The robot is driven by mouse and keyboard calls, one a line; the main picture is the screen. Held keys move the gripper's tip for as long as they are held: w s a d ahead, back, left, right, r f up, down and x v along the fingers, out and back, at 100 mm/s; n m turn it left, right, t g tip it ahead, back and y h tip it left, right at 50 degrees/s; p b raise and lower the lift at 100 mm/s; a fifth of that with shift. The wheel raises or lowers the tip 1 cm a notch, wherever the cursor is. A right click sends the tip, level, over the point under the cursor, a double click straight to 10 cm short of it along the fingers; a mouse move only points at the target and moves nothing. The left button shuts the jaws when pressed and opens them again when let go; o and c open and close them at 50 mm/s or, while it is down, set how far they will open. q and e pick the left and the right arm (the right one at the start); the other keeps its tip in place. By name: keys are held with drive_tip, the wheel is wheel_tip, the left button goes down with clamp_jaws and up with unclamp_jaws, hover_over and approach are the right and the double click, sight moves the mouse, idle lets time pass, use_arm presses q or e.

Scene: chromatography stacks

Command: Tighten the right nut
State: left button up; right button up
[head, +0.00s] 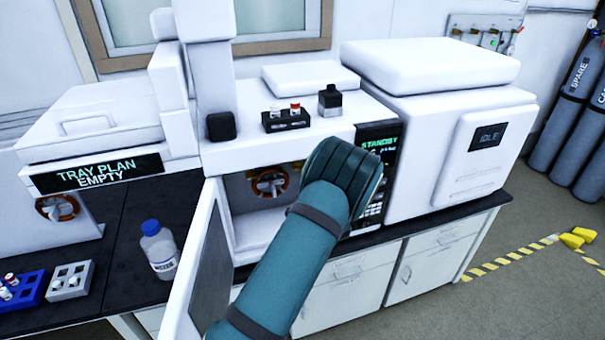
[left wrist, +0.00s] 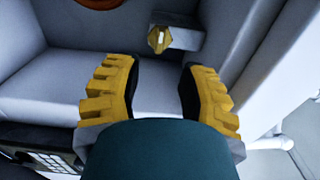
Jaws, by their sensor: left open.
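In the left wrist view, a small brass-yellow nut (left wrist: 159,39) sits on a grey block inside the open white compartment. My left gripper (left wrist: 157,70) is open, with its yellow ridged fingers spread and nothing between them. The nut lies beyond the fingertips, near the middle of the gap and apart from them. In the head view, a teal arm reaches up to the open compartment (head: 255,238) and covers its right part. I cannot make out the gripper or the nut there. My right gripper is in neither view.
An orange ring (head: 270,183) shows at the compartment's back. The compartment door (head: 200,265) stands open at its left. The keypad panel (head: 376,150) is at the right, partly behind the arm. A blue-capped bottle (head: 158,250) and racks stand on the left bench.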

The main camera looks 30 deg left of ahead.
use_arm(q)
drive_tip(key=shift+v, duration=2.6)
